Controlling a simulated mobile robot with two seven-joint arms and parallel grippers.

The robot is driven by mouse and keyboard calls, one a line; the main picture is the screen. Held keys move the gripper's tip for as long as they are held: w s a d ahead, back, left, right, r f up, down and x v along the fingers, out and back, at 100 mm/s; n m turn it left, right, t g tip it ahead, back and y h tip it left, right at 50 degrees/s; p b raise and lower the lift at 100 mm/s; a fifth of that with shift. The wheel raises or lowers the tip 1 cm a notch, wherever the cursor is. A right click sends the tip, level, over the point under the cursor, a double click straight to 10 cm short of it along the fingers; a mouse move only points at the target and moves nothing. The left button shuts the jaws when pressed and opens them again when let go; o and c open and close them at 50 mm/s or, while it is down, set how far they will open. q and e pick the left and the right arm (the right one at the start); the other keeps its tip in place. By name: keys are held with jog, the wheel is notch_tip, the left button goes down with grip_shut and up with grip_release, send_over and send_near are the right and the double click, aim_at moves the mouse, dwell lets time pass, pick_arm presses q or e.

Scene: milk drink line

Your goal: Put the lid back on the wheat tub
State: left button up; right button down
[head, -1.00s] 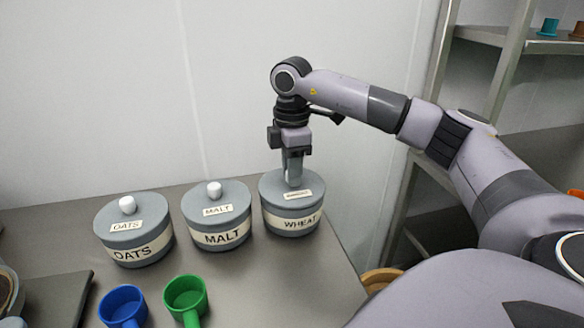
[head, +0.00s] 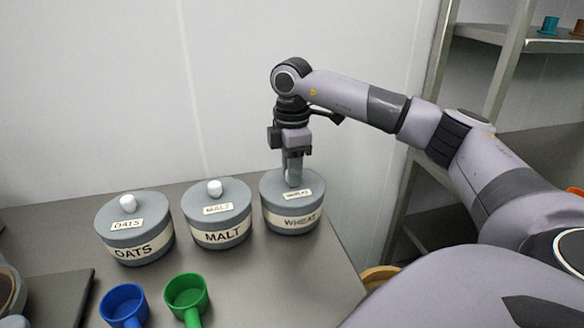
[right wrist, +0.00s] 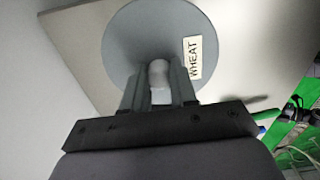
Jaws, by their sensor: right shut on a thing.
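The wheat tub (head: 291,221) is a grey round tub with a WHEAT band, at the right end of a row of tubs in the head view. Its grey lid (head: 272,186) sits on top of the tub, level as far as I can tell. In the right wrist view the lid (right wrist: 138,35) shows its WHEAT label and a pale knob. My right gripper (head: 293,182) points straight down over the lid, shut on its knob; the fingers (right wrist: 159,82) stand on both sides of the knob. My left gripper is not in view.
The malt tub (head: 219,233) stands just left of the wheat tub, and the oats tub (head: 137,250) farther left, both lidded. A blue scoop (head: 124,303) and a green scoop (head: 186,294) lie in front. A wall is behind; a metal shelf (head: 505,65) stands right.

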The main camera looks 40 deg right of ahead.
dwell(0.6)
jog(key=shift+c, duration=1.7)
grip_release()
jog(key=shift+r+p, duration=0.1)
jog(key=shift+p, duration=0.25)
jog(key=shift+r+p, duration=3.05)
jog(key=shift+r, duration=0.35)
grip_shut()
